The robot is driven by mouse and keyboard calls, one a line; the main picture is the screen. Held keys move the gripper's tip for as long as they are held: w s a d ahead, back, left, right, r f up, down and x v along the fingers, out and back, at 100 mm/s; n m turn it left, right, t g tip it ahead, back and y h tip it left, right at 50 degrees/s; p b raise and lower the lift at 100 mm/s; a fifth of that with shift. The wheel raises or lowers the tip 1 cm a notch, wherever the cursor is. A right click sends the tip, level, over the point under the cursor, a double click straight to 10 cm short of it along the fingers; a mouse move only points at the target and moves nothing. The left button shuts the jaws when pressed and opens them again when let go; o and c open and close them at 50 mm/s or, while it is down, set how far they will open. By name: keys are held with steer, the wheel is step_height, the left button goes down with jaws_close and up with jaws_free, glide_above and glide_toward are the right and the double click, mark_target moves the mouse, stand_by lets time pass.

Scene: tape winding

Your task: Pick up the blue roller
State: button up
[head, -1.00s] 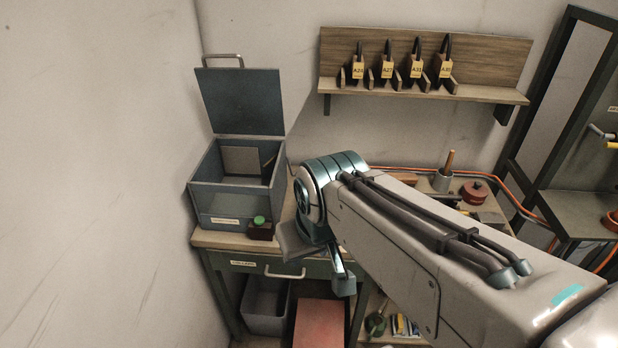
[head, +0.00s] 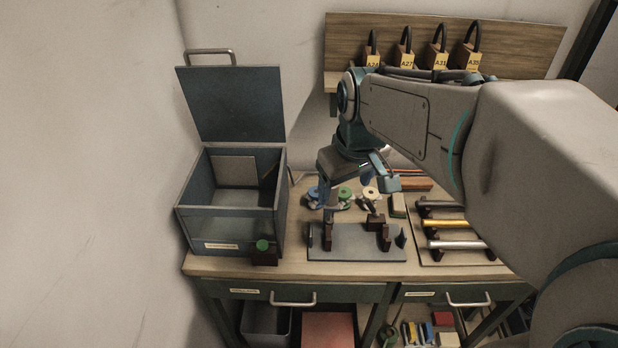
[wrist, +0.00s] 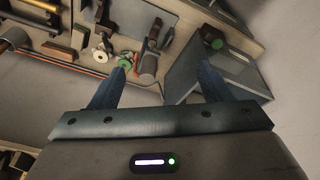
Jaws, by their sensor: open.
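A small blue round piece (head: 315,194) lies on the bench left of a green spool (head: 345,196) and a cream spool (head: 370,193). I cannot tell for sure whether this is the blue roller. My gripper (head: 349,184) is above the back of the bench, close to these spools in the picture, pointing down. In the wrist view my gripper (wrist: 160,70) has its two blue fingers wide apart with nothing between them. There the green spool (wrist: 124,61) and cream spool (wrist: 101,55) show beyond the left finger; I cannot make out the blue piece.
A grey fixture plate (head: 355,245) with dark brackets stands in front of the spools. An open-lidded blue-grey box (head: 228,230) is at left. A rack at right holds black, yellow (head: 445,224) and silver rods.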

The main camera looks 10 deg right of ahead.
steer(key=w+f+n+g+b, duration=0.1)
steer(key=w+f+n+b, duration=0.4)
steer(key=w, duration=1)
steer(key=n+g+y+b, duration=0.1)
steer(key=n+b, duration=0.1)
steer(key=n, duration=0.3)
glide_above(316, 196)
steer(key=w+d, duration=0.2)
step_height(316, 196, down, 13)
steer(key=f, duration=0.5)
steer(key=a+f+p, duration=0.1)
steer(key=f, duration=0.2)
steer(key=shift+a+f+p, duration=0.15)
steer(key=shift+f+p, duration=0.2)
steer(key=shift+f, duration=1.05)
steer(key=shift+a+f+p, duration=0.1)
steer(key=shift+f+p, duration=0.2)
steer(key=shift+f, duration=1.1)
steer(key=shift+c, duration=0.3)
steer(key=c, duration=1)
